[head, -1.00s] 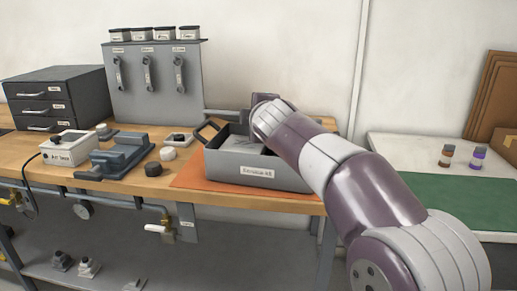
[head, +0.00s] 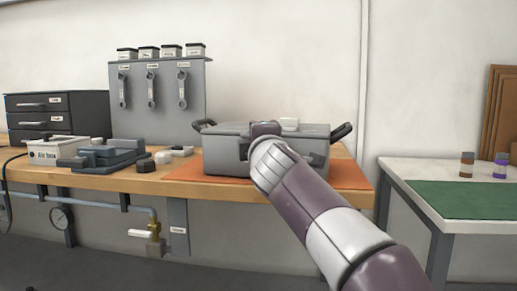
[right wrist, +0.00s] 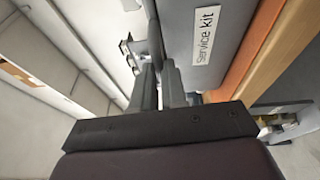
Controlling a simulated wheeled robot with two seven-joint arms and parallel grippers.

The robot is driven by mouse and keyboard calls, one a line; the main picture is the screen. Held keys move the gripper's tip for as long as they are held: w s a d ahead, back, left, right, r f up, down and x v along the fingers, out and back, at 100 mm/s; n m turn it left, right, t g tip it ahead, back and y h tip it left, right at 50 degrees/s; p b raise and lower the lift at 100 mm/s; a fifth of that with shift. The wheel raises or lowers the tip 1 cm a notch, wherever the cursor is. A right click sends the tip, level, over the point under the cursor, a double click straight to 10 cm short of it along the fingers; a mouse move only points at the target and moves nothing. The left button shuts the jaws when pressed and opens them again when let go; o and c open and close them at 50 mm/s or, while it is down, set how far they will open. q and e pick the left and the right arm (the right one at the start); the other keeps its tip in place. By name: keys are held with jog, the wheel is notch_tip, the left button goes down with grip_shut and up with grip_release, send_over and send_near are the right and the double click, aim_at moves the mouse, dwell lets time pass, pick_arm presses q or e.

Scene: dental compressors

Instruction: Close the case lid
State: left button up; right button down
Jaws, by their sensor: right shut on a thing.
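The grey service case (head: 225,158) sits on the orange mat on the wooden bench, with a dark handle at each side. Its interior is not visible from this low angle, and I cannot tell how far down its lid (head: 318,131) is. My right gripper (head: 265,128) is at the case's upper front, partly hidden by my arm. In the right wrist view its two fingers (right wrist: 161,88) close on a thin grey edge, apparently the lid's, beside the case front with the service kit label (right wrist: 207,35). My left gripper is not in view.
A side table with a green mat (head: 465,200) stands right.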

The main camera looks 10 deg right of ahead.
jog(key=shift+w+f, duration=0.1)
jog(key=shift+f, duration=0.45)
jog(key=c, duration=1.2)
grip_release()
jog(key=shift+w, duration=0.1)
jog(key=shift+o, duration=0.2)
jog(key=shift+r, duration=0.15)
jog(key=s+a+b, duration=0.1)
jog(key=s+b, duration=0.1)
jog(key=s, duration=1)
jog(key=shift+s+f, duration=0.35)
jog(key=shift+s, duration=0.05)
